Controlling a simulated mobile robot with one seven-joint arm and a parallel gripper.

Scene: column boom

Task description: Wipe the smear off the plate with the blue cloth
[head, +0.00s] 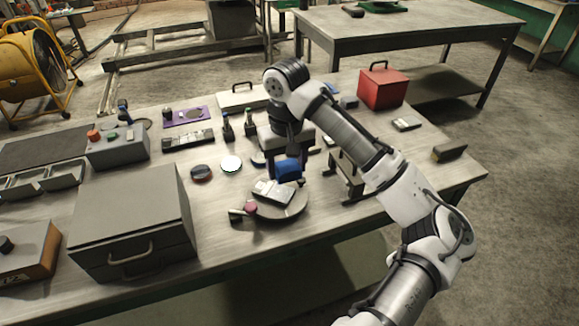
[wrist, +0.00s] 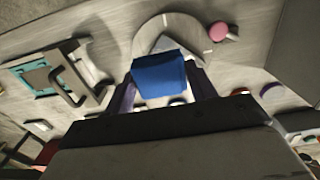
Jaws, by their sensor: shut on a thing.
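The blue cloth (head: 288,170) is a small folded block held in my gripper (head: 284,160). In the wrist view the blue cloth (wrist: 159,74) sits between the two fingers of my gripper (wrist: 162,88), which are shut on it. Below and just in front of the cloth is a pale, squarish plate (head: 270,192) on a round grey disc (head: 290,208). The cloth appears to be above the plate; I cannot tell whether they touch. In the wrist view the cloth hides much of the plate. I cannot make out the smear clearly.
A pink-topped knob (head: 250,208) stands at the disc's left edge. A dark metal bracket (head: 347,178) stands to the right. A large grey box (head: 130,218) is at left, a red box (head: 382,88) at back right.

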